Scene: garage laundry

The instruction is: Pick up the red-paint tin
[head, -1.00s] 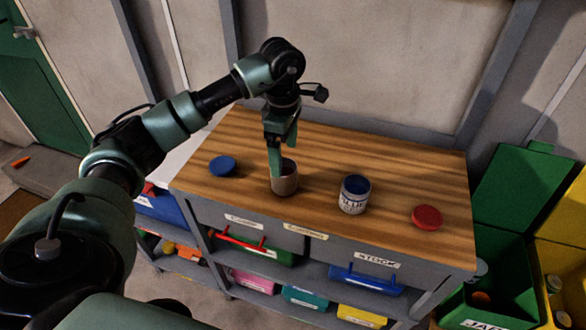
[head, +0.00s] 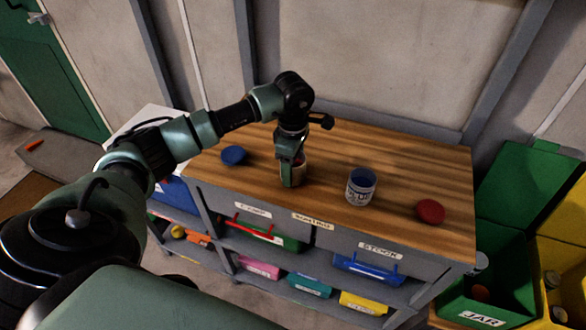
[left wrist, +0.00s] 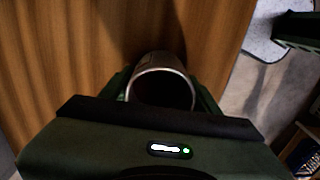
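The red-paint tin (head: 299,172) stands upright and lidless on the wooden bench top in the head view, with a hint of red at its mouth. My left gripper (head: 291,170) is lowered over it, and a finger covers much of its front. In the left wrist view, the tin's round metal rim (left wrist: 160,72) and dark inside lie between the two fingers (left wrist: 162,90), one on each side. Whether the fingers press on the tin or leave a small gap, I cannot tell. My right gripper is not in view.
A blue-paint tin (head: 361,188) stands to the right, with a red lid (head: 430,211) beyond it. A blue lid (head: 234,155) lies to the left. The wooden bench top (head: 400,158) is clear behind. Green (head: 500,265) and yellow bins stand at the right.

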